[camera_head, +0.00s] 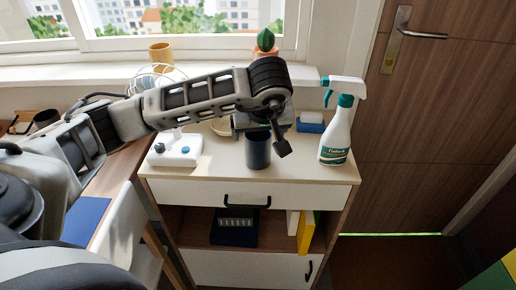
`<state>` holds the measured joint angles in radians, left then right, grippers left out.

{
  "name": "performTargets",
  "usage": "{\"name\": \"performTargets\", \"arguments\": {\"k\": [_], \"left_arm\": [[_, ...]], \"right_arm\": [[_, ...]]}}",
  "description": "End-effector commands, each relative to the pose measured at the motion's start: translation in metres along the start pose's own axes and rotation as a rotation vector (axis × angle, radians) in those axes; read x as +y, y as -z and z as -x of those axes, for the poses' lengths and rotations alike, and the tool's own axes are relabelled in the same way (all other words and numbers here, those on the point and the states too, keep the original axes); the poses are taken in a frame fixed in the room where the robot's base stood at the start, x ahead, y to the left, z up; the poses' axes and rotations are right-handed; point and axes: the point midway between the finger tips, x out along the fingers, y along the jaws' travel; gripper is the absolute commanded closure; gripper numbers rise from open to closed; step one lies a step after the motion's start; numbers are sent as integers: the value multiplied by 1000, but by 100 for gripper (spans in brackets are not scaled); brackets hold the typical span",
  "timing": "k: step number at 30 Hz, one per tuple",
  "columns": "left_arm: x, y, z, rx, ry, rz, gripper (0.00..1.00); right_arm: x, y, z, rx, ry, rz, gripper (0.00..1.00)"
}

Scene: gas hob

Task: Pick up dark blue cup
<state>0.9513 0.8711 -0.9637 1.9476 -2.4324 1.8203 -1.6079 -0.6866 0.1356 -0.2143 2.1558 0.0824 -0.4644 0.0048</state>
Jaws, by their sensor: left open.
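The dark blue cup (258,155) stands upright on the white top of a small cabinet (320,172), near its front edge. My left arm reaches in from the left, and its left gripper (268,138) hangs open over the cabinet top, pointing down at the cup. One dark finger shows just right of the cup's rim. The wrist and gripper hide part of the space behind the cup, and I cannot tell whether the fingers touch it. My right gripper is not in view.
A spray bottle (337,135) stands right of the cup, with a blue sponge-like block (310,122) behind. A white device (174,150) sits at left, a pale bowl (221,127) behind. A potted cactus (265,42) and tan cup (161,53) stand near the window.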

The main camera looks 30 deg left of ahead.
Motion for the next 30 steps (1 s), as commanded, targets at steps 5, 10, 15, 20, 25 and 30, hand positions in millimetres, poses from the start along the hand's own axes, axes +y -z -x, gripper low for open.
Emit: {"name": "performTargets", "arguments": {"k": [5, 10, 15, 20, 25, 30], "left_arm": [[0, -1, -20, -1, 0, 1, 17], [0, 0, -23, 1, -2, 0, 17], [0, 0, -23, 0, -2, 0, 36], [0, 0, -23, 0, -2, 1, 81], [1, 0, -22, 1, -3, 1, 82], [1, 2, -19, 2, -4, 2, 82]], "right_arm": [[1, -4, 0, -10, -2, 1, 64], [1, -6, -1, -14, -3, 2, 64], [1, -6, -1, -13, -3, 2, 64], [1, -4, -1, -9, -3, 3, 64], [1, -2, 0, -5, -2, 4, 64], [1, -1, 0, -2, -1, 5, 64]]}}
